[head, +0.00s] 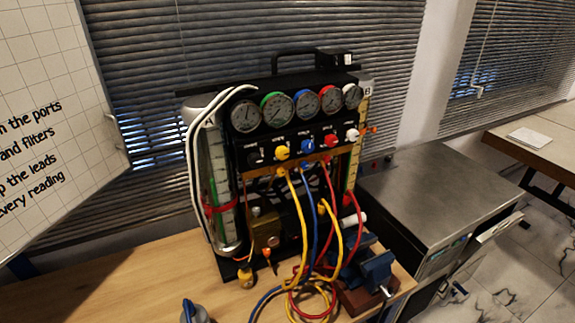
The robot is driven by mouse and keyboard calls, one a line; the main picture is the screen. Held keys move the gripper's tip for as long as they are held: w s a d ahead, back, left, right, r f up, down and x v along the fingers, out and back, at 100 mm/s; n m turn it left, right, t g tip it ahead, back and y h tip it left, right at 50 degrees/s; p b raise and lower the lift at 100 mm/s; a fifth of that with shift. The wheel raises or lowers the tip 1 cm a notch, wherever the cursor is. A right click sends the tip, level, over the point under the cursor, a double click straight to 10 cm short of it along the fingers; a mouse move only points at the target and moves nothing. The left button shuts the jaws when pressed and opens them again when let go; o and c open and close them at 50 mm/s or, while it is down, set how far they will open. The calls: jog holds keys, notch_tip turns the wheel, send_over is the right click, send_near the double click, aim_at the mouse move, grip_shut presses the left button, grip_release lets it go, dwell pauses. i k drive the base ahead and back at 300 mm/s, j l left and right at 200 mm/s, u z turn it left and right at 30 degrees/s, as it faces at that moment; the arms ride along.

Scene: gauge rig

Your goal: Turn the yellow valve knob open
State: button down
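The yellow valve knob (282,153) sits on the front panel of the black gauge rig (268,84), in a row below the gauges. In that row a black knob (254,157) is to its left, and a blue knob (307,146), a red knob (331,140) and a white knob (352,134) are to its right. The yellow knob's front is unobstructed. It is too small to tell its turn position. Another yellow fitting (323,207) sits lower on the rig among the hoses. My gripper is not in view.
Yellow, blue and red hoses (309,268) hang from the panel and coil on the wooden bench (130,295). A blue vise (376,269) stands at the right front. A metal cabinet (440,190) is to the right. A blue-grey object (193,312) is cut off at the bottom edge.

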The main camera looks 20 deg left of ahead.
aim_at(282, 153)
jog(key=j+z, duration=0.2)
jog(key=j, duration=0.25)
jog(key=k+j+z, duration=0.2)
jog(key=j, duration=0.25)
jog(key=j+z, duration=0.2)
jog(key=j, duration=0.25)
